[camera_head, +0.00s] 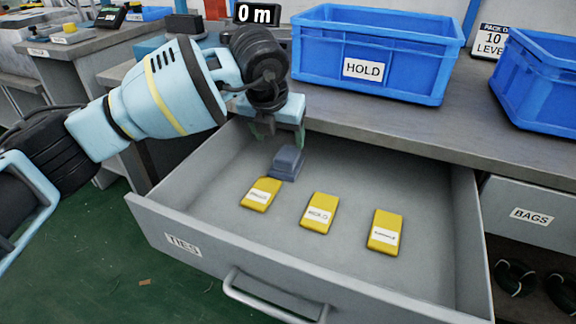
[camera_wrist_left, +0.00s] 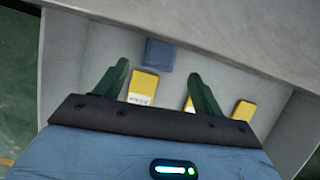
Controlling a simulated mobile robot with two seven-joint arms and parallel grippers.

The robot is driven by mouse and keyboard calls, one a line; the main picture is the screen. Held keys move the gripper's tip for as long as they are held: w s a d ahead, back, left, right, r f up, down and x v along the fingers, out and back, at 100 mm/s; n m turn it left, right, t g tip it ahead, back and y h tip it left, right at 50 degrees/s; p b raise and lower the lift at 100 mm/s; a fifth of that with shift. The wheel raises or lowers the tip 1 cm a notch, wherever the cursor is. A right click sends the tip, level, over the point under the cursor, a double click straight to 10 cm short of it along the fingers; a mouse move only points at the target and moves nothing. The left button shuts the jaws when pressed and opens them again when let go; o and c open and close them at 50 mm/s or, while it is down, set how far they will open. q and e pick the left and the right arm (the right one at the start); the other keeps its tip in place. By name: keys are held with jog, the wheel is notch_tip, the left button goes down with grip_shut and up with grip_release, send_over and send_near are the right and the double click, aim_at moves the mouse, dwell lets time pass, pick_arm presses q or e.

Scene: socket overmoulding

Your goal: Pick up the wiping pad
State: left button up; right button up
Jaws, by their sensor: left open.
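The wiping pad, a blue-grey block with a narrower raised top (camera_head: 287,162), lies in the open drawer, behind the row of yellow packs. My left gripper (camera_head: 278,136) points down over the back of the drawer, just above and behind the pad in the head view. Its green fingers are apart with nothing between them. In the left wrist view the pad (camera_wrist_left: 159,54) shows just beyond the gap between the fingertips (camera_wrist_left: 160,70), and no contact is visible. My right gripper is in neither view.
Three yellow labelled packs (camera_head: 319,213) lie in the drawer. The drawer's front wall (camera_head: 290,270) is labelled TIES and has a handle. The worktop edge overhangs the drawer's back. A blue HOLD bin (camera_head: 372,88) and another blue bin (camera_head: 545,95) stand on the worktop.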

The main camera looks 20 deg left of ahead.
aim_at(285, 156)
pick_arm(q)
jog(key=shift+b+x, duration=0.45)
jog(key=shift+x, duration=0.9)
jog(key=shift+b+x, duration=1.35)
jog(key=shift+x, duration=1.25)
jog(key=shift+d, duration=0.1)
jog(key=shift+r, duration=0.1)
jog(key=c, duration=1.1)
